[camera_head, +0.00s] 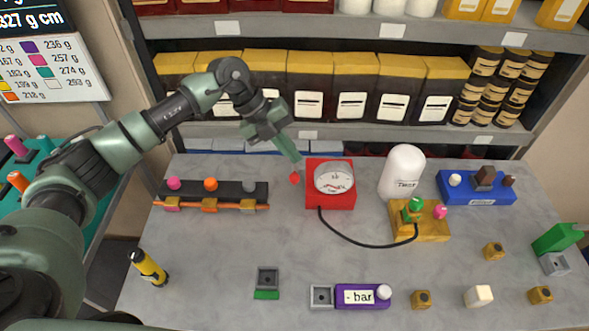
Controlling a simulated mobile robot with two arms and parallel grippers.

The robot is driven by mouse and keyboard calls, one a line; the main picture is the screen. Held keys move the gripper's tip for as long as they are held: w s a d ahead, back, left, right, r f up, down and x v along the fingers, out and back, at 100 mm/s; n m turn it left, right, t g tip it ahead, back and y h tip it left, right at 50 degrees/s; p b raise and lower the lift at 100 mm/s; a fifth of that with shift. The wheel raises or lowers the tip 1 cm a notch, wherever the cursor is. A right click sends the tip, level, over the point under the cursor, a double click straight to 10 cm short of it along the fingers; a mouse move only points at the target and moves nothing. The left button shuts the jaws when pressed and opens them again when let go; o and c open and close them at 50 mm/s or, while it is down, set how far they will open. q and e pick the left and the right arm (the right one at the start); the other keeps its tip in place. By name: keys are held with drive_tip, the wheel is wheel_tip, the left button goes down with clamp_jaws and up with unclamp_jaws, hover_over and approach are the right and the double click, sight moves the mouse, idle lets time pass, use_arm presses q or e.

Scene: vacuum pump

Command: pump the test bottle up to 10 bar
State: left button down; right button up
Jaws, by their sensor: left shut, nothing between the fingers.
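The white test bottle (403,172) stands upright at the back right, behind a yellow block (432,232) with a green knob (414,206) and a pink knob (440,212). A round gauge (333,177) sits on a red box (318,201). A black hose (352,240) runs from the red box to the yellow block. A purple box (362,303) at the front shows "- bar". My left gripper (291,160) is shut and empty, pointing down just left of the red box. A small red knob (295,178) shows at its tip; I cannot tell whether they touch. My right gripper is out of view.
A dark rail (228,191) with coloured knobs lies at the back left. A blue block (478,194) stands at the right. A yellow-black flashlight-like object (149,268) is at front left. Small yellow cubes lie front right. Shelves (387,133) stand behind.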

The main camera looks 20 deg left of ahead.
use_arm(q)
drive_tip(key=shift+s+f, duration=0.1)
drive_tip(key=shift+s+f, duration=0.2)
